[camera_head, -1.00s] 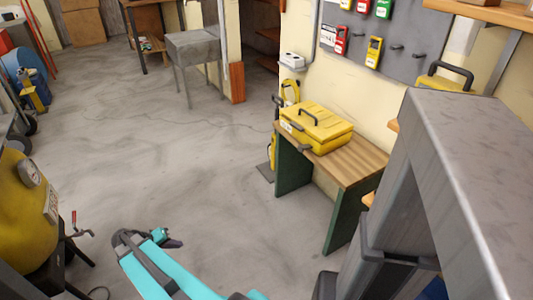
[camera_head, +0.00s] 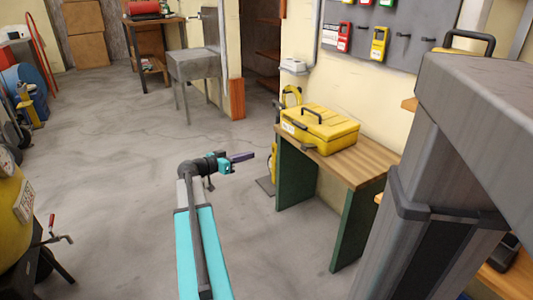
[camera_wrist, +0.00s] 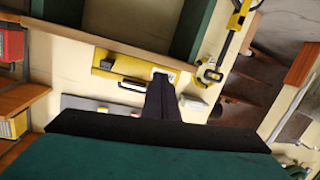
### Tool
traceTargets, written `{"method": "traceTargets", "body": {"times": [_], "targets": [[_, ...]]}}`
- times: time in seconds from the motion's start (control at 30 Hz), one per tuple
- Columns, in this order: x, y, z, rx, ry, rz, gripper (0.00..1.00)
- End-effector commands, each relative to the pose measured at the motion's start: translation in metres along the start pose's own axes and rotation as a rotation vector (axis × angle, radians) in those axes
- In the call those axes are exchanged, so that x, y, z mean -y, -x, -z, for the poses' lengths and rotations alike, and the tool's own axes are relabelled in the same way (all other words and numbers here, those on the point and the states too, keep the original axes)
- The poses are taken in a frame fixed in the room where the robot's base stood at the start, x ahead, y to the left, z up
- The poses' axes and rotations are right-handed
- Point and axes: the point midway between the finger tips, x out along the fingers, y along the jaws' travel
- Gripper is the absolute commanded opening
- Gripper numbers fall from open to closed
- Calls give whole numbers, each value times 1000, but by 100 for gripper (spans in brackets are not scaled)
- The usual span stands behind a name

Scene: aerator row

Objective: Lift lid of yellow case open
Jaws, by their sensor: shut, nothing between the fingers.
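The yellow case (camera_head: 320,128) sits on a small wooden-topped bench (camera_head: 362,163) against the wall, with its lid down and a dark handle on top. In the wrist view the yellow case (camera_wrist: 112,66) appears upside down, partly hidden behind my fingers. My gripper (camera_head: 251,156) is shut and empty. It is in the air to the left of the bench, apart from the case, with its fingers pointing right. In the wrist view my gripper's fingers (camera_wrist: 162,82) are together and overlap the right part of the case.
A grey board (camera_head: 408,45) with red, yellow and green items hangs above the bench. A yellow hose or cable (camera_head: 289,97) hangs on the wall left of the bench. A grey sink-like stand (camera_head: 195,65) is farther back.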

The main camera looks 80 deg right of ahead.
Motion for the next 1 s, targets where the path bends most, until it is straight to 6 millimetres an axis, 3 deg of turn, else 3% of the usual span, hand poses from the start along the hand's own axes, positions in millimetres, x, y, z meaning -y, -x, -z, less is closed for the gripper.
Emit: {"method": "traceTargets", "body": {"times": [0.03, 0.1, 0.3, 1.0], "targets": [[-8, -18, 7, -31, -39, -27, 0], [-20, -34, 23, -71, -85, -55, 0], [-43, -58, 53, -142, -158, -99, 0], [-48, -67, 60, -152, -166, -105, 0]]}}
